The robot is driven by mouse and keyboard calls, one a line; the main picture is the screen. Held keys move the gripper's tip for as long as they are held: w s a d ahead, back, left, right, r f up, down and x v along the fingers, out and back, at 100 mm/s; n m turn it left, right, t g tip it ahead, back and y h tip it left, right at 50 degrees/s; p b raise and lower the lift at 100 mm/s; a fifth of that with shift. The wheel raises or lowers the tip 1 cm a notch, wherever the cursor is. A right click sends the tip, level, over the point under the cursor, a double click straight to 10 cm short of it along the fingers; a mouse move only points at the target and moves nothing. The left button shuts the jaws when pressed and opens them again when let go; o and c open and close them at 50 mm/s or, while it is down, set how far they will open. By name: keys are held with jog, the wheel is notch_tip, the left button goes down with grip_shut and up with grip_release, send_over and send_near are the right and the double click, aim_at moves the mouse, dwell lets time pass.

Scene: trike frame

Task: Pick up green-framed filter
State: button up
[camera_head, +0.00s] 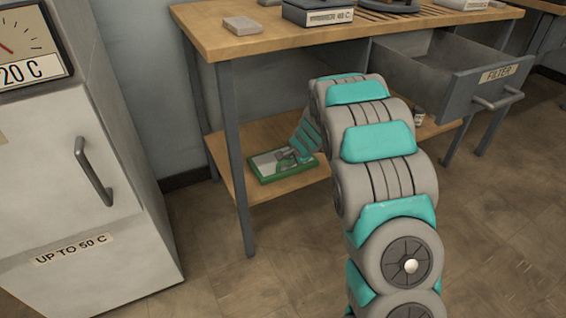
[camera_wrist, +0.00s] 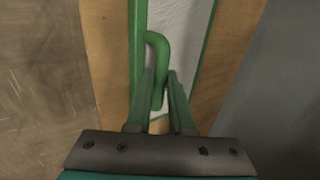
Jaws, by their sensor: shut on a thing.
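The green-framed filter (camera_head: 268,167) lies flat on the wooden lower shelf of the table in the head view. It has a green rim, a pale middle and a green handle. In the wrist view, the filter's green handle (camera_wrist: 158,50) stands up between the fingers, with the pale panel (camera_wrist: 182,30) below it. My gripper (camera_wrist: 164,88) is shut on this handle. In the head view, my gripper (camera_head: 292,154) is small and partly hidden by my arm, over the filter.
The lower shelf (camera_head: 235,155) is under the table top (camera_head: 290,38), with a table leg (camera_head: 238,160) in front. A grey drawer (camera_head: 455,85) labelled FILTER is open at right. A white cabinet (camera_head: 90,210) stands at left. A small bottle (camera_head: 419,117) stands on the shelf's right part.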

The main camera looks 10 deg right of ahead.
grip_shut()
dwell(0.7)
jog(key=shift+r, duration=0.1)
